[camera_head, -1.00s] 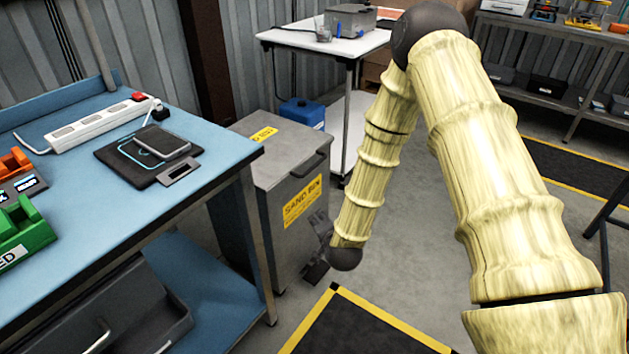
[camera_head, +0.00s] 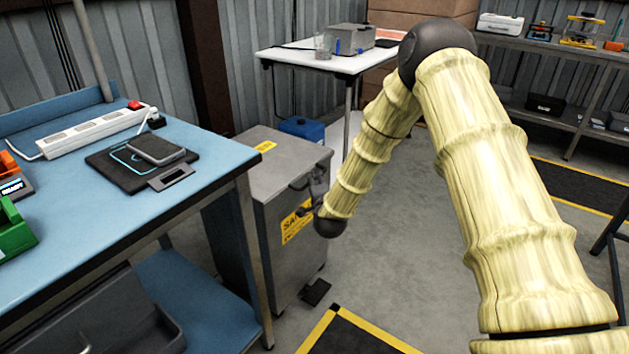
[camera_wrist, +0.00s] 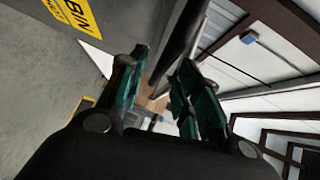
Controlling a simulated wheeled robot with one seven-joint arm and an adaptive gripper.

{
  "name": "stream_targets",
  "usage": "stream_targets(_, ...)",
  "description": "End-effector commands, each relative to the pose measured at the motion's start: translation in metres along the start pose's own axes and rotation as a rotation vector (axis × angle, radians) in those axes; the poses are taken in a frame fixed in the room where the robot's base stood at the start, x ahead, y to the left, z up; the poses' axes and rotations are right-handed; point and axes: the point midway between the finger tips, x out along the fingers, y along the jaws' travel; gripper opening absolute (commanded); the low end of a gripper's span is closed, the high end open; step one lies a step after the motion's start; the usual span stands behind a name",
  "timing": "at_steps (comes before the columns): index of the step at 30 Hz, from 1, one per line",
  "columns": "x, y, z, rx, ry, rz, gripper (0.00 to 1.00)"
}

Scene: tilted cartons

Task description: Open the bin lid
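The grey metal sand bin (camera_head: 285,262) stands beside the workbench, with a yellow label (camera_head: 297,222) on its front. Its lid (camera_head: 270,152) lies flat and closed. A dark handle (camera_head: 300,181) on the lid's front edge is partly hidden by my gripper. My gripper (camera_head: 316,188) is at the bin's front near this handle. In the wrist view my gripper (camera_wrist: 163,60) has its two green-dark fingers apart. A dark bar (camera_wrist: 181,42), which looks like the handle, runs in the gap beyond them; contact cannot be told.
The blue workbench (camera_head: 215,165) stands close on the bin's left. A white table (camera_head: 330,62) and a blue container (camera_head: 303,128) are behind it. A dark plate (camera_head: 316,291) lies low at the bin's foot. The floor (camera_head: 400,215) to the right is clear.

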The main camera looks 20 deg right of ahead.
Motion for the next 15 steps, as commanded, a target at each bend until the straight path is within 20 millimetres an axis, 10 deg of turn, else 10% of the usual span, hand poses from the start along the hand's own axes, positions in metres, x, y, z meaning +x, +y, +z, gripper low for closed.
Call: stream_targets(15,0.033,0.000,0.000,0.000,-0.001,0.001,0.34)
